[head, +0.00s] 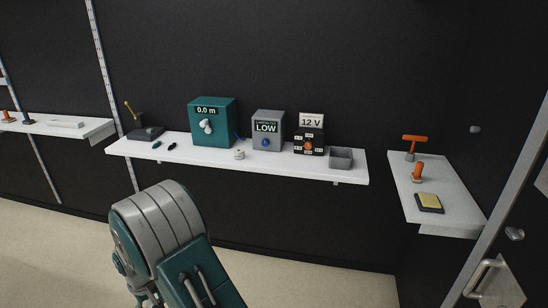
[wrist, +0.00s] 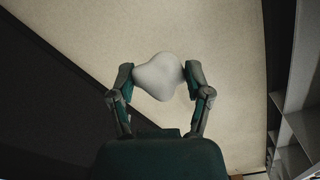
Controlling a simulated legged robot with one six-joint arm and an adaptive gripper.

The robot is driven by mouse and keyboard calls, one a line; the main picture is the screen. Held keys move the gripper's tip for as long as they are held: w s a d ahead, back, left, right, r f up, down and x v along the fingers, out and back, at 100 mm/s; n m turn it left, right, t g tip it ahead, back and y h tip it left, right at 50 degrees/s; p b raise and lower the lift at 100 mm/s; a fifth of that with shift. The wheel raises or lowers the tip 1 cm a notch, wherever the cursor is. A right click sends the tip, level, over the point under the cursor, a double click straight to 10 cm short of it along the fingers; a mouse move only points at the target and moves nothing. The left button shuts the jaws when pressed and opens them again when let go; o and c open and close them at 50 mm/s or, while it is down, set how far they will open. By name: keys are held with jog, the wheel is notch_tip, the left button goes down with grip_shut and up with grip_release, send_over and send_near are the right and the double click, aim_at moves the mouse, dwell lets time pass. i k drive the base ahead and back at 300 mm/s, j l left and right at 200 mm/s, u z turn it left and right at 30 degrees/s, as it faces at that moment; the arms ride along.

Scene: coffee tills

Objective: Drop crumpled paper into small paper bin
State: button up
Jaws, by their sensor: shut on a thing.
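A pale, lumpy ball of crumpled paper (wrist: 158,77) is held between the two fingertips of my gripper (wrist: 159,80) in the wrist view. The fingers press it from the left and right, with bare floor behind it. In the head view my arm shows at the bottom, but the fingers and the paper cannot be made out. A small grey open-topped box (head: 341,159), which looks like the small paper bin, stands at the right end of the middle white shelf. The gripper is apart from it.
The middle shelf (head: 270,165) also holds a teal box (head: 211,122), a grey box marked LOW (head: 268,131), a 12 V box (head: 309,135) and a small white object (head: 239,154). A right shelf (head: 455,205) holds orange-handled items and a yellow pad (head: 429,202).

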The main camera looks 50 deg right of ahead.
aim_at(344, 163)
jog(key=z, duration=2.05)
jog(key=l, duration=0.1)
